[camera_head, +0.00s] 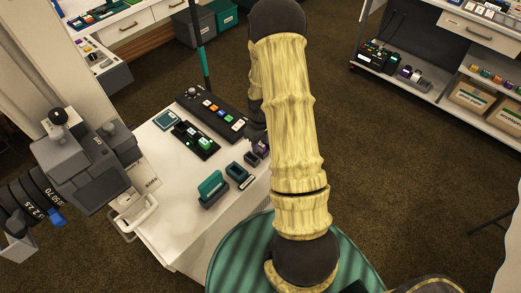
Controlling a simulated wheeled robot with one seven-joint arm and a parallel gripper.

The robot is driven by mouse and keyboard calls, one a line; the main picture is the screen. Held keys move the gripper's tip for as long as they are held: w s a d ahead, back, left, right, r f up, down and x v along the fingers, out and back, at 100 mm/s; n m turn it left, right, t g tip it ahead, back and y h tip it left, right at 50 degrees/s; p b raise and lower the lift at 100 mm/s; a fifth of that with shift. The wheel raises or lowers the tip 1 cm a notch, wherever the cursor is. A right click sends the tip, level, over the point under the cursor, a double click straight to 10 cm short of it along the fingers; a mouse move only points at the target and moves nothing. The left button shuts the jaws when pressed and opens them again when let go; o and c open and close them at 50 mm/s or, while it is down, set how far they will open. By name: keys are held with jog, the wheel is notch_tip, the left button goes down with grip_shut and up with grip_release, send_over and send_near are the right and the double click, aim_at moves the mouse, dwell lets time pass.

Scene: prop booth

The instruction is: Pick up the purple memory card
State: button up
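A small purple piece (263,147), which may be the purple memory card, shows at the right edge of the white table, close against my arm. It seems to sit in or beside a small dark holder (251,158). My arm hides part of this area. My gripper (257,135) is a dark shape mostly behind the pale yellow arm, just above or beside the purple piece. Its fingers are too hidden and small to show whether they are open or touch anything.
The white table (165,222) bears a dark panel with coloured buttons (212,108), a black tray with green pieces (196,140), a teal block in a grey holder (212,189) and a teal-rimmed holder (237,172). A grey camera-like device (85,165) stands left. Shelves (440,95) stand at right.

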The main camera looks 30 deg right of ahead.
aim_at(260, 144)
grip_shut()
notch_tip(260, 144, up, 10)
jog(key=shift+b, duration=0.4)
dwell(0.7)
